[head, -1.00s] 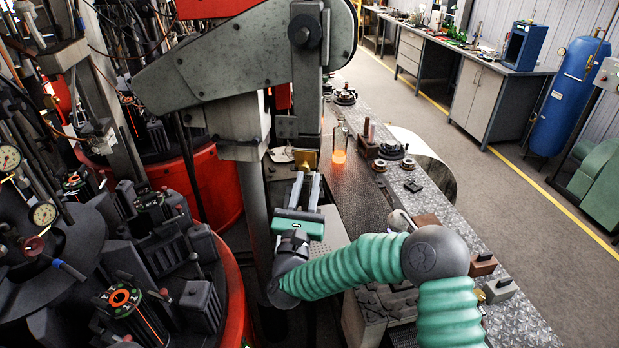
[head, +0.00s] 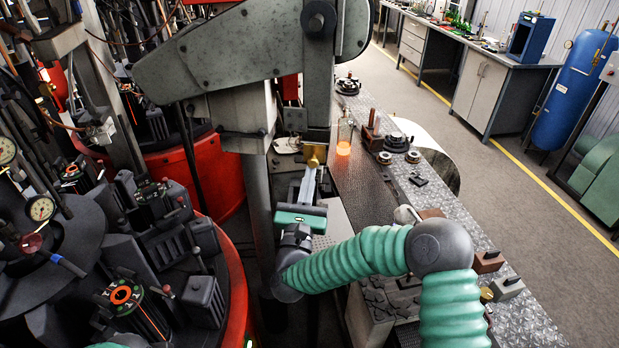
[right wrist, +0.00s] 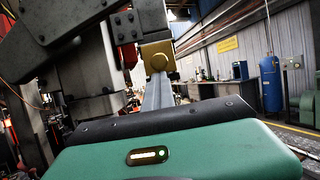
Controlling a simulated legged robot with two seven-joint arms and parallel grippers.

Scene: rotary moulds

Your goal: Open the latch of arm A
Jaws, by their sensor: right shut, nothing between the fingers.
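My right gripper (head: 312,171) is shut and empty, its two fingers together and pointing away from me. A small brass-coloured block (head: 315,154), which looks like the latch, is right beyond the fingertips beside the grey machine column. In the right wrist view the brass block (right wrist: 158,55) has a round knob on its face. The shut fingers (right wrist: 158,82) reach up to its lower edge there; I cannot tell whether they touch it. The big grey machine arm (head: 230,55) spans above. My left gripper is out of view.
A bottle with a glowing orange base (head: 343,142) stands just right of the brass block on the dark bench (head: 365,190). Small round metal parts (head: 397,142) lie farther right. The red-rimmed rotary mould machine (head: 232,285) fills the left.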

